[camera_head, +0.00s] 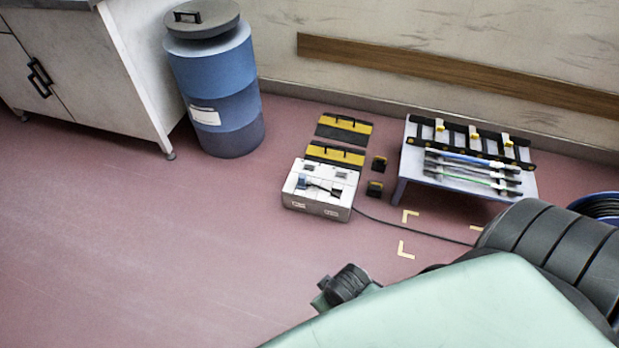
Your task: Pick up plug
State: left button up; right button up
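I cannot pick out the plug for certain. A white box (318,207) stands on the floor near the middle of the view. A small blue and dark piece (302,183) lies on its top, with a dark strip beside it; it may be the plug, but it is too small to tell. A black cable (405,231) runs from the box along the floor to the right and passes behind my own body. Neither of my grippers shows clearly in this view. My own green and black parts fill the lower right.
A low grey table (412,135) with a black rack and several thin rods stands right of the box. Yellow and black plates (335,154) lie behind it. A blue barrel (218,90) and a white cabinet (110,90) stand at left. The left foreground floor is clear.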

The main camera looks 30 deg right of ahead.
aim_at(302, 184)
jog(key=z, duration=0.7)
